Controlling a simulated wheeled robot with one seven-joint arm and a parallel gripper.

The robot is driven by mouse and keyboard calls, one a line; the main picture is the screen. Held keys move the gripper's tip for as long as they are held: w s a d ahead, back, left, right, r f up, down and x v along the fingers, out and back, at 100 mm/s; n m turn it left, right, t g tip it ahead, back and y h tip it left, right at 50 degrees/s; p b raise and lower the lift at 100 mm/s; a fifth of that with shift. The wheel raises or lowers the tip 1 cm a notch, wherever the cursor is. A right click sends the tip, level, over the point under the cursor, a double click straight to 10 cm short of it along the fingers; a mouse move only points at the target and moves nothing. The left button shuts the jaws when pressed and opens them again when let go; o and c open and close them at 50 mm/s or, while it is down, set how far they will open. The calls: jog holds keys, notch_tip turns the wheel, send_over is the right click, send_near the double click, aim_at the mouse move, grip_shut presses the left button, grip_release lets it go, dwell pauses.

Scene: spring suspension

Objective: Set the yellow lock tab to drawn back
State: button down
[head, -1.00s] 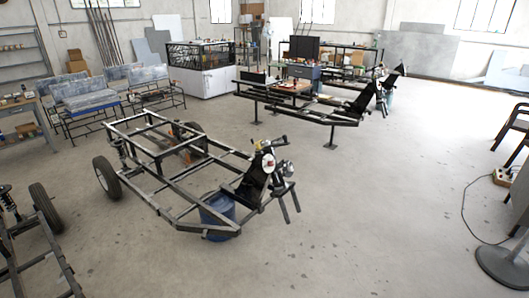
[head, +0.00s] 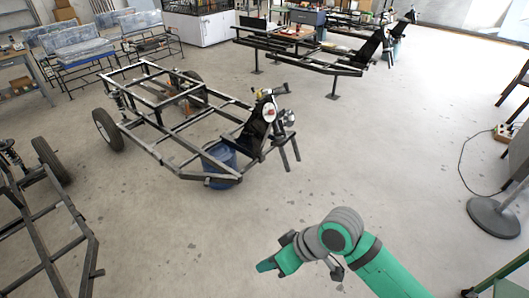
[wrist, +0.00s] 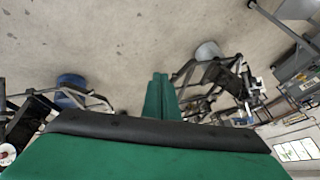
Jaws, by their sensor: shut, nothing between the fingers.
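I cannot make out a yellow lock tab for certain in either view. A small yellowish spot (head: 261,94) shows at the top of the front column of the black vehicle frame (head: 190,148) in the head view, too small to identify. My green gripper (head: 267,265) is at the lower middle of the head view, over bare floor, in front of and apart from that frame. In the wrist view its green fingers (wrist: 160,92) are together, with nothing held between them.
A blue bin (head: 218,163) stands under the frame's front end. Another frame (head: 300,50) stands behind on posts, and a wheeled one (head: 40,215) is at left. A round grey stand base (head: 497,217) and a cable lie at right. The middle floor is clear.

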jog(key=s+a+r+n+g, duration=0.2)
jog(key=a+r+n, duration=0.1)
jog(key=a+r, duration=0.3)
jog(key=shift+s+g, duration=0.2)
jog(key=shift+g, duration=0.2)
jog(key=shift+w+d+r, duration=0.1)
jog(key=shift+w, duration=0.05)
